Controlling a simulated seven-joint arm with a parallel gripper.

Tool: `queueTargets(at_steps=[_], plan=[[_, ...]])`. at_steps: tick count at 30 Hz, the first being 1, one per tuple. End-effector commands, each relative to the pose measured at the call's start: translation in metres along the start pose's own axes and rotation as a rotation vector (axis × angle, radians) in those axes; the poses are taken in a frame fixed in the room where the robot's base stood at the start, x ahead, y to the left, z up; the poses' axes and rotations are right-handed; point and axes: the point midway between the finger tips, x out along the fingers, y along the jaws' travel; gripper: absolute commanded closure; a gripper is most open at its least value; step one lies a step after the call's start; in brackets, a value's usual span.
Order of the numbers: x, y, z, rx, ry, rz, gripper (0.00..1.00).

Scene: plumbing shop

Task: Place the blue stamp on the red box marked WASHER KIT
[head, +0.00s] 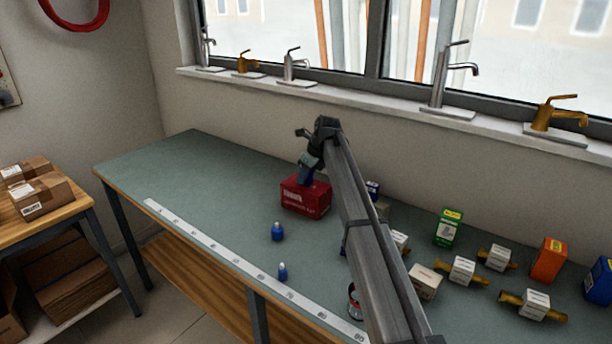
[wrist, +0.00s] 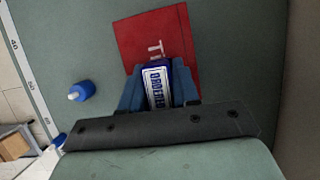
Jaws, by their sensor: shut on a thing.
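The red box (head: 306,198) stands on the bench below my gripper; its front carries white lettering too small to read in the head view. In the wrist view the red box (wrist: 150,32) shows its top, with a few white letters partly hidden. My gripper (head: 306,178) is over the box top. In the wrist view my gripper (wrist: 158,95) is shut on a blue stamp (wrist: 157,84) with a white label, its face over the near part of the box. I cannot tell whether the stamp touches the box.
Two small blue bottles (head: 277,232) stand in front of the box, near a white ruler strip (head: 220,247) along the bench edge. Several small boxes and brass fittings, including a green-and-white box (head: 448,228) and an orange box (head: 549,259), stand to the right. The bench's left is clear.

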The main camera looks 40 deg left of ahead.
Motion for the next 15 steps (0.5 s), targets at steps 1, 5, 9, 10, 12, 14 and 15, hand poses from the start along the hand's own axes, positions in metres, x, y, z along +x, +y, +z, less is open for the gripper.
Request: queueTargets(at_steps=[1,5,9,10,12,14,15], plan=[[0.0011,0.0000,-0.0004,0.000,0.000,0.000,0.99],[0.0024,0.0000,-0.0010,0.000,0.000,0.000,0.64],[0.0023,-0.0001,-0.0009,0.000,0.000,0.000,0.50],[0.0023,-0.0001,-0.0009,0.000,0.000,0.000,0.47],[0.0023,0.0000,-0.0009,0.000,0.000,0.000,0.44],[0.0023,0.0000,-0.0009,0.000,0.000,0.000,0.44],[0.0022,0.0000,-0.0009,0.000,0.000,0.000,0.44]])
